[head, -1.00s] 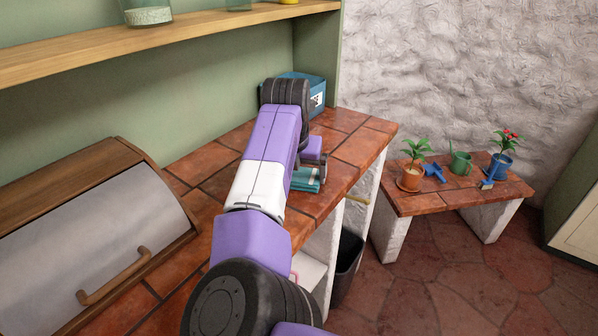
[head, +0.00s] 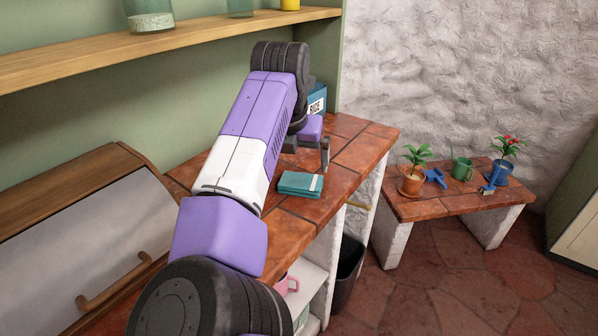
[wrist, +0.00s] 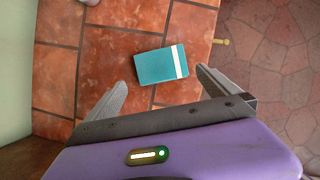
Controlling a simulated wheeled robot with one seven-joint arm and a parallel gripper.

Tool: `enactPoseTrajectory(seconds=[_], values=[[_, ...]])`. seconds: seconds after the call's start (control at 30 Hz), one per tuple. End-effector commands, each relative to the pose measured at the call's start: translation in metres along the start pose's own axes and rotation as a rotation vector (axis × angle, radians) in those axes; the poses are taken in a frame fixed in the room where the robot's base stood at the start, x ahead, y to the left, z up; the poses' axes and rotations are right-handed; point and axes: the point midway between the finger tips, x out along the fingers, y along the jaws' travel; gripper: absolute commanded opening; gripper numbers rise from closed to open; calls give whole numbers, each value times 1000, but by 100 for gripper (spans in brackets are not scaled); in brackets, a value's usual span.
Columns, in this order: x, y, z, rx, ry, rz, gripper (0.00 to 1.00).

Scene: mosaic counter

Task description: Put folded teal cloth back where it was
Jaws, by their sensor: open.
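The folded teal cloth (head: 300,184) lies flat on the terracotta-tiled counter, near its front edge. A pale stripe runs along one end of it. In the wrist view the cloth (wrist: 160,65) is beyond the fingertips, roughly centred between them. My gripper (head: 307,152) is above the counter, behind and above the cloth in the head view. In the wrist view my gripper (wrist: 165,78) has its two fingers spread wide, with nothing between them and not touching the cloth.
A blue rice box (head: 317,100) stands at the counter's back end. A wooden bread box (head: 100,235) is at the left. A shelf (head: 190,38) with jars runs above. A low bench (head: 450,200) holds potted plants. Bare tile surrounds the cloth.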

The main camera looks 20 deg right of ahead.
Motion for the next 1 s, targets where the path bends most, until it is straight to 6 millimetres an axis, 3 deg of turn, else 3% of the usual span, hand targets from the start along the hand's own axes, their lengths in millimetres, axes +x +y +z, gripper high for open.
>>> enactPoseTrajectory(seconds=[0.1, 0.3, 0.67, 0.77, 0.87, 0.9, 1.0], values=[[-21, 1, 0, 2, -1, 2, 100], [-38, 0, 0, 1, 0, 0, 100], [-36, -8, 1, 3, -7, -25, 100], [-19, -40, 4, 10, -44, -122, 100], [2, -100, 11, 13, -114, -302, 100], [8, -127, 13, 9, -148, -389, 100], [13, -196, 18, -16, -240, -612, 100]])
